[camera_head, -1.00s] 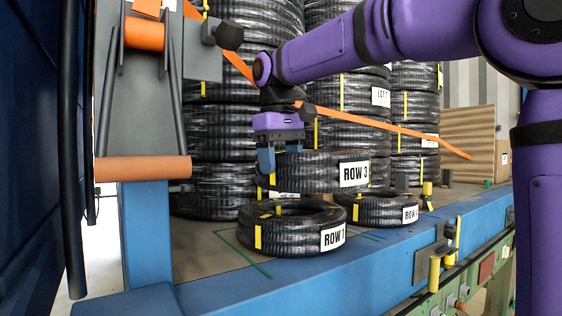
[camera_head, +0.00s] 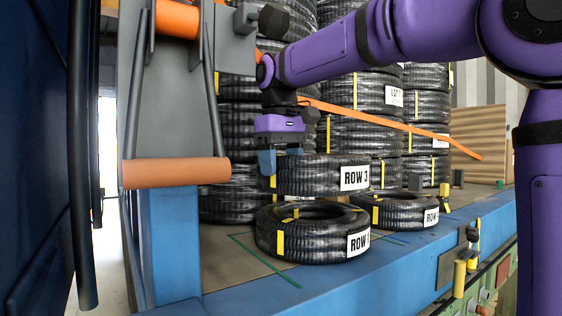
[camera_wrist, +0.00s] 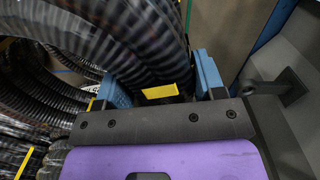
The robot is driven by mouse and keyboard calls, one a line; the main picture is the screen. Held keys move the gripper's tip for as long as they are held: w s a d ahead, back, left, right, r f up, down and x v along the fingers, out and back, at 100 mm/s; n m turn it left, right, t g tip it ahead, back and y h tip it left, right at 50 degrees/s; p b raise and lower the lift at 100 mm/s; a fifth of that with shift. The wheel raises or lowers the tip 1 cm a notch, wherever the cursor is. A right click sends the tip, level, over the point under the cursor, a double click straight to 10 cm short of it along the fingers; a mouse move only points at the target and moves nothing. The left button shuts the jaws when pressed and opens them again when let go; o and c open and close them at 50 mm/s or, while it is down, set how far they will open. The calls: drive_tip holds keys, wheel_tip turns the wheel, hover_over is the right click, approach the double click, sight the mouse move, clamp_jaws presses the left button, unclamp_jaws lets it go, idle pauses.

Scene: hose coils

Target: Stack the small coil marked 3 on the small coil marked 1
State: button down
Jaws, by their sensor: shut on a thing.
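The small coil marked ROW 3 (camera_head: 317,174) is black with a white label and yellow bands. My gripper (camera_head: 281,160) is shut on its left side and holds it in the air; the wrist view shows the held coil (camera_wrist: 125,40) between the blue fingers (camera_wrist: 165,85). The small coil marked ROW 1 (camera_head: 300,240) lies flat on the deck below it, with a visible gap between them. The held coil looks roughly level and above coil 1, but I cannot tell how well they are centred.
Another small coil (camera_head: 400,212) with a partly hidden label lies to the right. Tall stacks of large coils (camera_head: 350,140) stand behind, crossed by an orange strap (camera_head: 400,124). A grey post with an orange roller (camera_head: 176,171) stands at left. A blue edge beam (camera_head: 400,260) runs in front.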

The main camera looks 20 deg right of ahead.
drive_tip(key=shift+f, duration=2)
drive_tip(key=shift+f, duration=0.65)
idle(1.1)
drive_tip(key=shift+c, duration=0.7)
unclamp_jaws()
drive_tip(key=shift+f, duration=0.1)
drive_tip(key=shift+a+r, duration=0.1)
drive_tip(key=shift+r, duration=3.45)
wheel_tip(320, 180, up, 11)
drive_tip(key=shift+a, duration=0.15)
